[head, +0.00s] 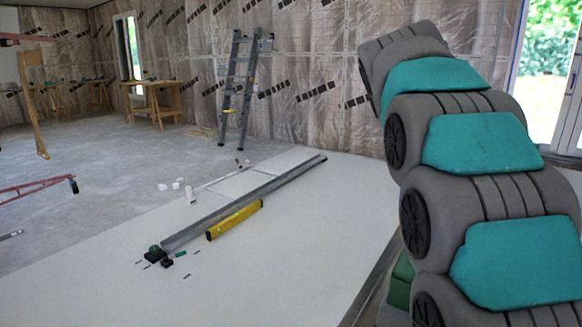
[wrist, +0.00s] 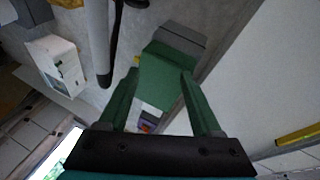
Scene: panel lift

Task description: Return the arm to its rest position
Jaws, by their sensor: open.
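My gripper (wrist: 159,74) shows in the wrist view, with two green fingers reaching up from a dark bar. The fingers are apart and no object is seen clamped between them. A green and grey block (wrist: 168,75) lies beyond the fingertips; its distance from them is hard to tell. In the head view my grey and teal arm links (head: 488,145) rise in a curved stack on the right. The gripper itself is not seen there.
A large white panel (head: 270,265) lies left of my arm, bearing a metal rail (head: 235,205), a yellow level (head: 234,219) and small tools. A ladder (head: 240,85) leans on the back wall. Wooden trestles (head: 158,100) stand farther left. Grey floor (head: 100,165) lies open between.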

